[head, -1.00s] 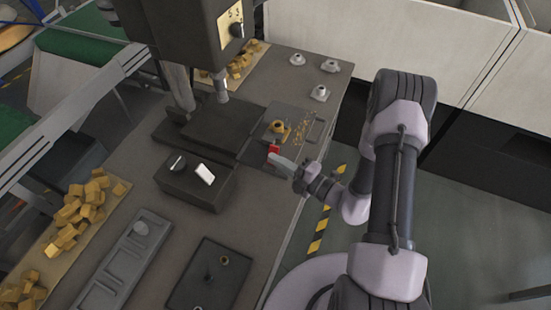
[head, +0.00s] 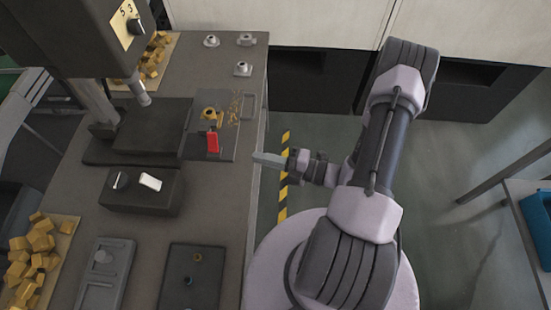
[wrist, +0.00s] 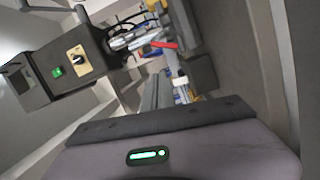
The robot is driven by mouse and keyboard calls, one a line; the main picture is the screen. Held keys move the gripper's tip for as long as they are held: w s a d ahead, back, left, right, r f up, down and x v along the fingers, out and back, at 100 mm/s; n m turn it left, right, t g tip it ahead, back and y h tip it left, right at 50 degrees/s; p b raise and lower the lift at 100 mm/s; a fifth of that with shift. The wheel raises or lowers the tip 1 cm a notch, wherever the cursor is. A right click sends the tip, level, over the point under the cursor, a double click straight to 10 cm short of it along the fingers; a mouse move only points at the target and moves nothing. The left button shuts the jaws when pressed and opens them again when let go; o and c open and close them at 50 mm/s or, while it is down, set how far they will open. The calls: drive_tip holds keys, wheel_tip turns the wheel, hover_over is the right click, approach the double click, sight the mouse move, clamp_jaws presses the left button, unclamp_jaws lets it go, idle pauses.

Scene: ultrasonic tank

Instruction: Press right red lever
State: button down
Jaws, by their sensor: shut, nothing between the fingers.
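A red lever (head: 212,142) stands on a plate at the right side of the workbench, just below a small yellow ring-shaped part (head: 210,114). It is the only red lever I can make out in the head view. My gripper (head: 260,158) is shut and empty. In the head view it is to the right of the lever, by the bench's right edge, pointing left with a clear gap between them. The wrist view shows a small red piece (wrist: 163,45); I cannot tell whether it is the same lever.
Several small metal fittings sit at the far end. Open floor with a striped yellow-black line lies right of the bench.

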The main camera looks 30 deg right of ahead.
drive_tip(key=v, duration=0.4)
drive_tip(key=shift+w, duration=0.1)
drive_tip(key=s+a+r+m+g+h+b, duration=0.3)
drive_tip(key=r+m, duration=0.5)
drive_tip(key=m, duration=0.6)
drive_tip(key=s+a+r+m+g+h+b, duration=0.4)
drive_tip(key=s+a+r+m+h+b, duration=0.1)
drive_tip(key=m, duration=0.9)
drive_tip(key=a+r+h+b, duration=0.1)
drive_tip(key=a+r+b, duration=0.1)
drive_tip(key=a+r, duration=0.1)
drive_tip(key=shift+r+m+h, duration=0.4)
